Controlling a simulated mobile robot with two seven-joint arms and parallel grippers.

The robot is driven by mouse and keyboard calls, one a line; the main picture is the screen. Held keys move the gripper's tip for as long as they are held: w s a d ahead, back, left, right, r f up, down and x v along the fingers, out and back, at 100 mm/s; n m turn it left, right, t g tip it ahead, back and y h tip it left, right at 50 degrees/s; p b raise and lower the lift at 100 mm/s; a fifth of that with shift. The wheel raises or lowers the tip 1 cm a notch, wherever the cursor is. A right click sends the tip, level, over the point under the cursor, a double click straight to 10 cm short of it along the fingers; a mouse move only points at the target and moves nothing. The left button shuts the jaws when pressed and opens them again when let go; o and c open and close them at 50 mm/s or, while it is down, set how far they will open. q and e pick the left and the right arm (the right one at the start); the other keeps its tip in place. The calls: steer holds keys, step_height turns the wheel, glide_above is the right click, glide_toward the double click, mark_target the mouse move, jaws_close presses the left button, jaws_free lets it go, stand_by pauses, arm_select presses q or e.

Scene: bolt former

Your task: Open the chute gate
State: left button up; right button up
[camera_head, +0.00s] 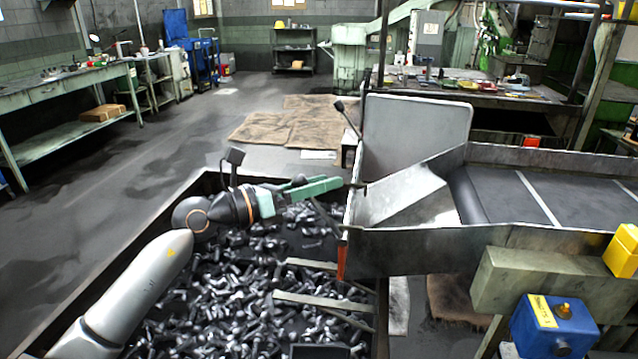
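The metal chute (405,197) sits at the end of the conveyor, above the left edge of its frame. A flat grey plate (416,130) stands upright along its far side. A lever with a black knob (339,106) slants up at the plate's left edge. I cannot tell for certain which part is the gate. My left gripper (356,184) reaches in from the left over the bin, its tip at the chute's left end. It appears close to or touching the edge there; its finger opening is not clear. My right gripper is not in view.
A large bin (100,247) full of dark bolts (235,290) lies below my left arm. The conveyor belt (540,195) runs to the right. A blue control box (553,330) with a yellow label is at lower right. Open floor lies at left, with a green workbench (70,90) beyond.

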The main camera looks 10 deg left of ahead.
arm_select(q)
jaws_close()
stand_by(1.1)
